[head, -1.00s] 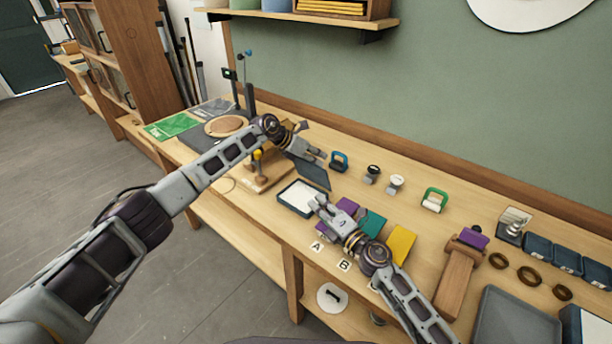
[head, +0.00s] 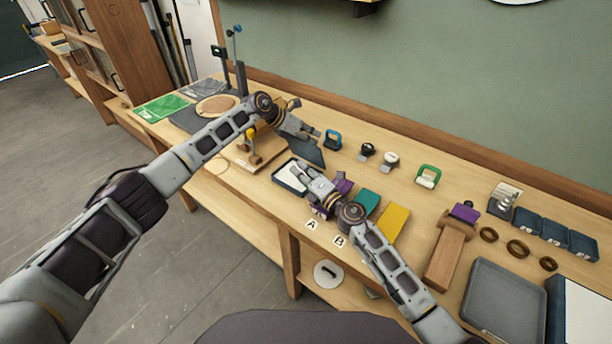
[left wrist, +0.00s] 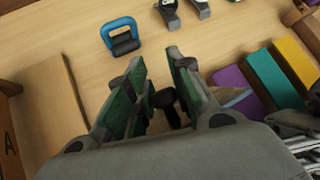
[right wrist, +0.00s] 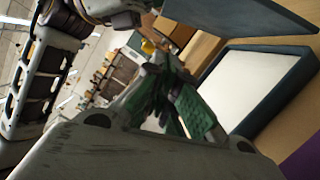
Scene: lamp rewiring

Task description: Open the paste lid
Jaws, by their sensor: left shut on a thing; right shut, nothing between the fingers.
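A shallow dark-blue box (head: 277,179) with a white inside stands near the bench's front edge; it shows large in the right wrist view (right wrist: 232,48). A dark flat panel, likely its lid (head: 305,151), stands tilted at the box's far side, under my left gripper (head: 316,134). In the left wrist view that gripper (left wrist: 163,82) is shut on a small black knob (left wrist: 166,100); whether the knob belongs to the panel I cannot tell. My right gripper (head: 302,168) is shut and empty over or beside the box; its fingers (right wrist: 178,100) show in the right wrist view.
Purple, teal (head: 366,203) and yellow (head: 393,221) pads lie right of the box. A wooden stand (head: 248,155) is left of the box. A grey tray (head: 503,302) lies at the right.

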